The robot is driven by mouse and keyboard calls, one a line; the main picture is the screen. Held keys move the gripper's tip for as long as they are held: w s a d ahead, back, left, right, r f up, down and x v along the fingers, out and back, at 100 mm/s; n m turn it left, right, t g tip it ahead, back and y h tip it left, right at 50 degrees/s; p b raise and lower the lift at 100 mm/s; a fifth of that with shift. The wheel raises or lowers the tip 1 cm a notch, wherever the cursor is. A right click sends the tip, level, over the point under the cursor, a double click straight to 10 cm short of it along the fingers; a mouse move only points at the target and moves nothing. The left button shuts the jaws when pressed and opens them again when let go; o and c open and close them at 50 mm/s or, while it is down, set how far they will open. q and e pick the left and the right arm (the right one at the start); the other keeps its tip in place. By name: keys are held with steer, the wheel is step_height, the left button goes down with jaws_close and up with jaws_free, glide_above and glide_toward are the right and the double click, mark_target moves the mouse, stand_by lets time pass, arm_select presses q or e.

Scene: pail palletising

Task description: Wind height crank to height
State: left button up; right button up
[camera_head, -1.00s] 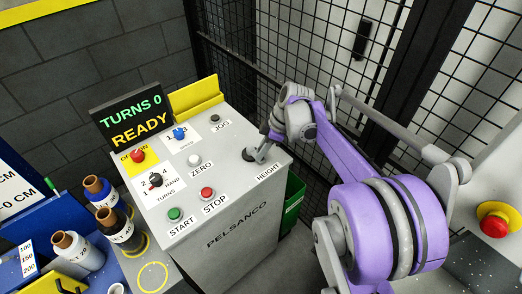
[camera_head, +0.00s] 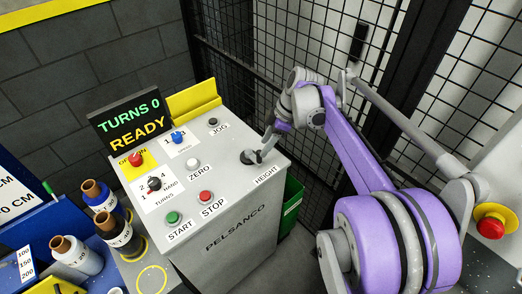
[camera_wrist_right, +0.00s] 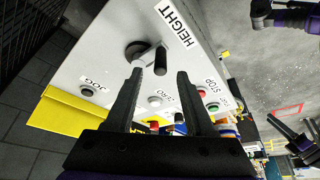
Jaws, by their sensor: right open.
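The height crank (camera_head: 250,157) sits on the top right corner of the grey control box, above the HEIGHT label. In the right wrist view the crank (camera_wrist_right: 138,50) has a round dark hub, a light arm and a black handle (camera_wrist_right: 160,61). My right gripper (camera_head: 268,143) is at the crank in the head view. In the right wrist view the open jaws (camera_wrist_right: 160,72) have a fingertip on each side of the handle, which shows in the gap. I cannot tell whether they touch it. The display (camera_head: 131,121) reads TURNS 0, READY. My left gripper is not seen in the head view.
The box top also carries a red button (camera_head: 205,197), a green button (camera_head: 173,217), a selector knob (camera_head: 154,184) and a yellow bracket (camera_head: 194,98). Several spools (camera_head: 95,193) stand at left. A black mesh fence (camera_head: 300,50) rises behind. A green bin (camera_head: 292,203) is beside the box.

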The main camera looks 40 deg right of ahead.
steer(key=v, duration=0.5)
steer(key=shift+r, duration=0.2)
steer(key=s+a+f+m+t+h, duration=0.1)
steer(key=s+a+f+m, duration=0.4)
steer(key=a, duration=0.4)
steer(key=s+a+f+m+t+h+p, duration=0.1)
steer(key=s+a+f+m, duration=0.4)
steer(key=s+a, duration=0.5)
step_height(320, 180, down, 2)
steer(key=shift+s+f+h, duration=0.2)
steer(key=shift+h, duration=0.6)
